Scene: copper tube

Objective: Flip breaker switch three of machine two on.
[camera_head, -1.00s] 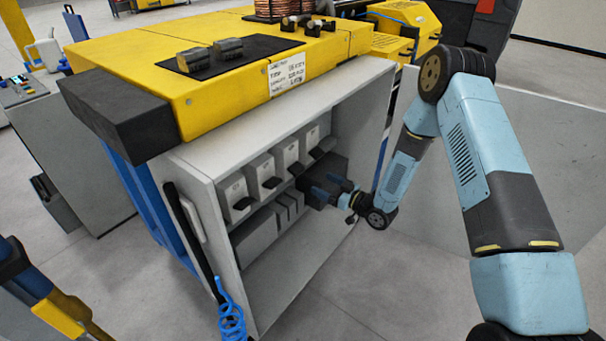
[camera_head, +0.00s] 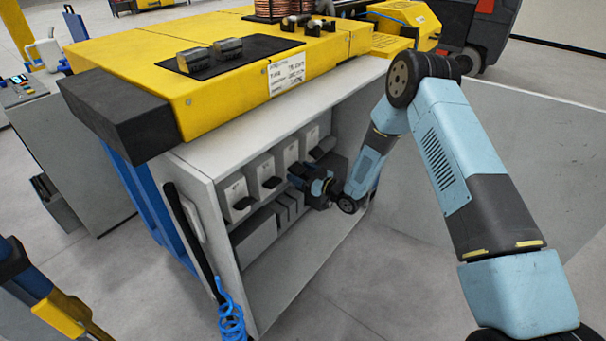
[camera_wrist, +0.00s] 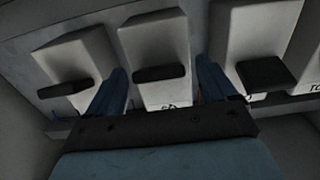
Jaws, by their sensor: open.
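Machine two's open grey cabinet (camera_head: 205,165) holds a row of grey breakers with dark switch levers. The third breaker from the left (camera_head: 287,152) in the head view has my gripper (camera_head: 294,176) in front of its lower part. In the wrist view, my gripper (camera_wrist: 160,78) is open, with a blue finger on each side of a breaker (camera_wrist: 155,38). That breaker's dark lever (camera_wrist: 160,73) stands between the fingers, with no clear contact. A second breaker (camera_wrist: 75,60) is to its left and another (camera_wrist: 255,35) to its right. The breaker numbers cannot be read.
Grey boxes (camera_head: 255,236) sit below the breaker row. The cabinet's side walls and top edge bound the space around my arm. A black bar with a blue coiled cable (camera_head: 231,320) is at the cabinet's left front. Floor in front is clear.

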